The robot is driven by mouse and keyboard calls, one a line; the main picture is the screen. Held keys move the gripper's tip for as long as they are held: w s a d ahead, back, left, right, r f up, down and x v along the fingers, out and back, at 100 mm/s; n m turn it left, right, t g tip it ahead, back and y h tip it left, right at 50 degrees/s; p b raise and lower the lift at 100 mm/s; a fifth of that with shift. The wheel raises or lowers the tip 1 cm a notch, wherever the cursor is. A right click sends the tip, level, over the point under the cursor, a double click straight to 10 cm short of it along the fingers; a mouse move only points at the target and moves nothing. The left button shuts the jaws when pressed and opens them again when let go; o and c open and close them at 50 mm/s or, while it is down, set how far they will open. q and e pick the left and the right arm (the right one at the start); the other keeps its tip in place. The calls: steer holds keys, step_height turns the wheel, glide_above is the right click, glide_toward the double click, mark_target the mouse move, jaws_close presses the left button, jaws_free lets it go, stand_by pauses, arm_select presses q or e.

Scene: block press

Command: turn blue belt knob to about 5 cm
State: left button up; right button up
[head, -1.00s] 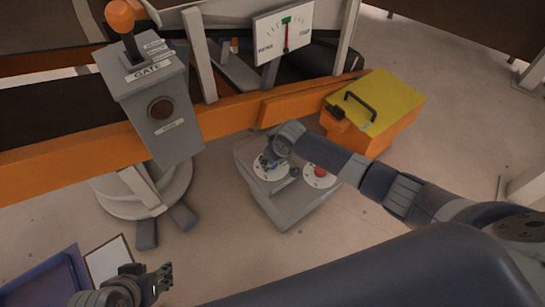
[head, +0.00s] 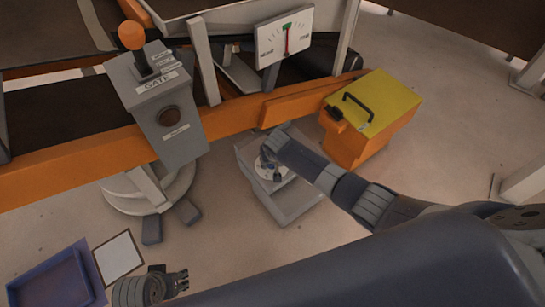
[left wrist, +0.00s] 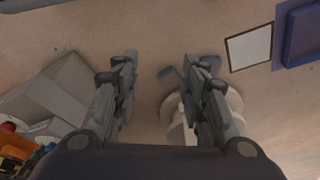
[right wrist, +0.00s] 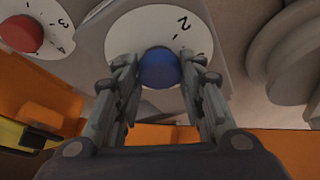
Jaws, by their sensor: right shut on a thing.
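The blue knob (right wrist: 159,68) sits on a white dial (right wrist: 125,33) with a "2" near it in the right wrist view. My right gripper (right wrist: 160,77) is shut on it, one finger on each side. In the head view the right gripper (head: 268,166) is over the left dial of the grey control box (head: 290,208), and it hides the blue knob there. The gauge (head: 285,37) has a red needle pointing nearly straight up at a green mark. My left gripper (head: 182,282) hangs low at the bottom, open and empty in the left wrist view (left wrist: 158,80).
A red knob (right wrist: 20,33) on its own dial is beside the blue one. An orange box with a yellow lid (head: 372,110) stands right of the control box. The grey GATE post (head: 158,105) is to the left. A blue tray (head: 50,283) is at lower left.

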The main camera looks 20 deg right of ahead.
steer(key=shift+a+m+h+p, duration=0.25)
steer(key=shift+m+h+p, duration=0.15)
steer(key=shift+m, duration=1.3)
steer(key=shift+m+g+h, duration=0.3)
steer(key=shift+m, duration=0.6)
steer(key=m+g+h+b, duration=0.1)
steer(key=m+b, duration=0.1)
steer(key=m, duration=0.1)
steer(key=shift+w+a+f, duration=0.1)
steer(key=shift+w+f, duration=0.05)
steer(key=m+h+b, duration=0.1)
steer(key=m+b, duration=0.1)
steer(key=m, duration=0.1)
steer(key=shift+w+g, duration=0.1)
steer(key=shift+g, duration=0.3)
steer(key=shift+m+b, duration=0.3)
steer(key=shift+b, duration=0.1)
arm_select(q)
steer(key=b+v, duration=0.1)
steer(key=v, duration=0.6)
steer(key=shift+w+a+r+t, duration=0.2)
steer(key=shift+r+t, duration=0.1)
steer(key=shift+r, duration=0.15)
arm_select(e)
steer(key=shift+m+g, duration=0.3)
steer(key=shift+m, duration=0.3)
steer(key=shift+r, duration=0.2)
